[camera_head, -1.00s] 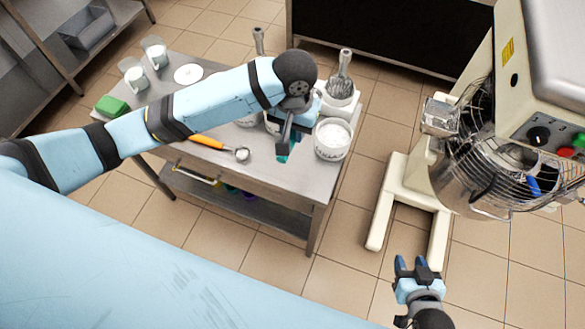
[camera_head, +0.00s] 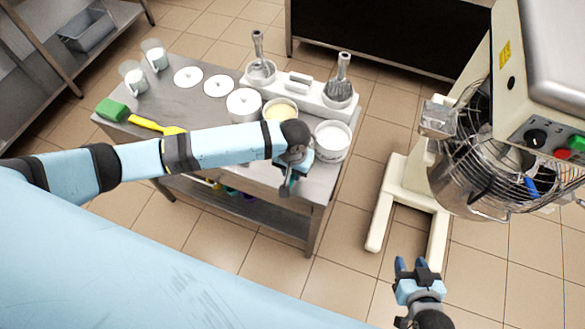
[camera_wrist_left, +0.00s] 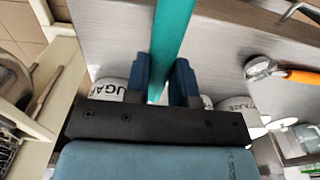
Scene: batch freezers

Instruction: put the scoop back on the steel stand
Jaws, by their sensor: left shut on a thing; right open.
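My left gripper (camera_head: 288,183) is shut on a teal handle, which shows between its blue fingers in the left wrist view (camera_wrist_left: 174,40). The working end of this tool is out of view, so I cannot tell its shape. The gripper hangs at the front right edge of the steel table (camera_head: 318,190). An orange-handled tool (camera_wrist_left: 300,75) with a round metal head lies on the table in the left wrist view; my arm hides it in the head view. A bent steel bar (camera_wrist_left: 303,8) shows at the top edge. My right gripper (camera_head: 411,268) is open and empty, low at the right.
White tubs (camera_head: 332,140) stand beside my left gripper; one reads SUGAR in the wrist view. Behind is a white holder (camera_head: 300,92) with whisk-like tools. A green sponge (camera_head: 112,109) and a yellow-handled tool (camera_head: 150,124) lie at left. A mixer (camera_head: 470,165) stands at right.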

